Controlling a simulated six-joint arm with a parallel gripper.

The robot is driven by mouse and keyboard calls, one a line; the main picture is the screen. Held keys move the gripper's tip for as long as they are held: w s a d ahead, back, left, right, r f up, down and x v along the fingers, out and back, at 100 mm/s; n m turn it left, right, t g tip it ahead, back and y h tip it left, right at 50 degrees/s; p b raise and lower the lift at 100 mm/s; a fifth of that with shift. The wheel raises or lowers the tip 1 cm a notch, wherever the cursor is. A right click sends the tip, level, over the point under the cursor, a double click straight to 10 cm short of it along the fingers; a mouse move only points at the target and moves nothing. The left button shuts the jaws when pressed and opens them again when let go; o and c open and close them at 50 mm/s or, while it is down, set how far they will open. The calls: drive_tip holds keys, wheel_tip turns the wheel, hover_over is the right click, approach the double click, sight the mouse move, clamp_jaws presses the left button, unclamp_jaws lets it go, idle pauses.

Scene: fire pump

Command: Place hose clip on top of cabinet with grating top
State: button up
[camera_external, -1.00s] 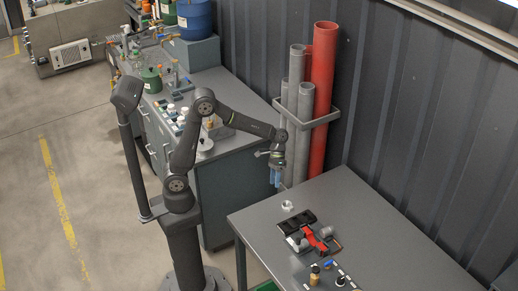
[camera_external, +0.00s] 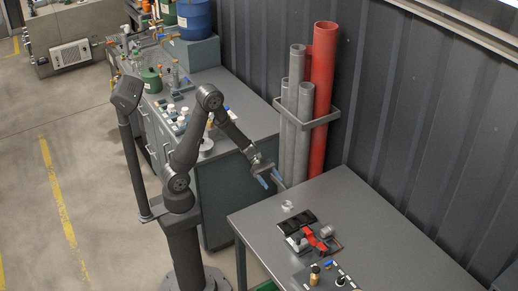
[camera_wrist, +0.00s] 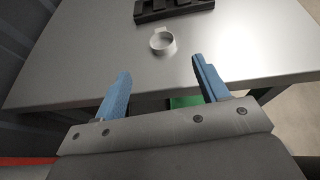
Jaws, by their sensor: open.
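The likely hose clip is a small pale ring (camera_external: 288,206) lying on the grey table near its left corner. In the wrist view the ring (camera_wrist: 163,42) lies beyond my fingertips, with a small tab on its rim. My gripper (camera_external: 271,181) is open and empty, tilted, in the air off the table's left corner. In the wrist view the blue fingers of my gripper (camera_wrist: 161,82) are spread apart with the ring between their lines, not touching it. I cannot tell surely which unit is the cabinet with grating top; a grey-green cabinet (camera_external: 238,190) stands behind my arm.
On the grey table (camera_external: 375,215) are a black block (camera_external: 297,221), a red and grey tool (camera_external: 318,240) and small fittings. Tall grey and red pipes (camera_external: 322,75) stand in a rack by the wall. The table's right part is clear.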

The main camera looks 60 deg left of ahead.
approach(287, 204)
drive_tip(key=x, duration=0.3)
drive_tip(key=shift+w+d+r, duration=0.15)
drive_tip(key=shift+r, duration=0.05)
drive_tip(key=x, duration=0.5)
drive_tip(key=shift+f, duration=0.25)
drive_tip(key=c, duration=1.1)
drive_tip(key=shift+c, duration=0.3)
drive_tip(key=shift+r, duration=0.1)
